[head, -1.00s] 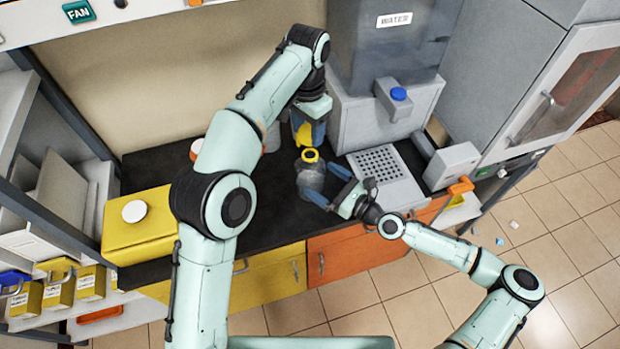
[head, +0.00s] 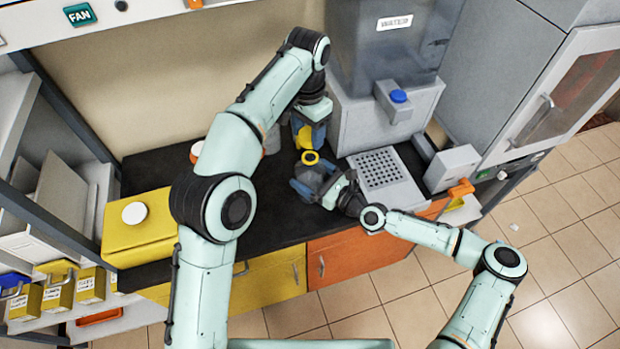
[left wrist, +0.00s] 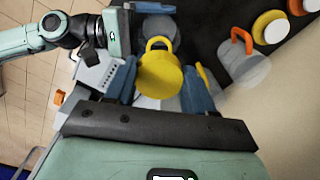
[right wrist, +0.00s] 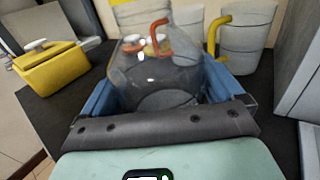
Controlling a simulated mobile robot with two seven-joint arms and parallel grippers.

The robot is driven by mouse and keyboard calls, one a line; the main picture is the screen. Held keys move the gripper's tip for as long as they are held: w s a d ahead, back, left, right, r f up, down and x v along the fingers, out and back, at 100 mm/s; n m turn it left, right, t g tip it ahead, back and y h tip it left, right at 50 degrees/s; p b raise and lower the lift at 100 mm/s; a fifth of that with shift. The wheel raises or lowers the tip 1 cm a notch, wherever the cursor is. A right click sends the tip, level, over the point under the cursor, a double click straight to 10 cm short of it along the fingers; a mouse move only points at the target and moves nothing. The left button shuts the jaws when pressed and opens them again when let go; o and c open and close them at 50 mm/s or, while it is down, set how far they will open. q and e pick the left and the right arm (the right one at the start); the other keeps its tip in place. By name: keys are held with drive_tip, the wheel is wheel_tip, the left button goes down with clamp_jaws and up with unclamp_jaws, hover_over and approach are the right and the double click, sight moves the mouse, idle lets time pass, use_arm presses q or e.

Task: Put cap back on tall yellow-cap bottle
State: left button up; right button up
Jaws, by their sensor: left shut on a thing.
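My left gripper (head: 308,135) is shut on the yellow cap (left wrist: 160,76), which sits between its blue fingers in the left wrist view. My right gripper (right wrist: 163,95) has a finger on each side of the bottle's body. Whether the fingers press on the glass I cannot tell.
A water dispenser (head: 385,105) with a perforated tray (head: 383,170) is to the right. A yellow container (head: 140,235) stands at left. The counter (head: 265,225) has clear room in front.

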sight(308, 158)
use_arm(q)
drive_tip(key=shift+f, duration=2.45)
drive_tip(key=shift+f, duration=0.9)
drive_tip(key=shift+f, duration=0.6)
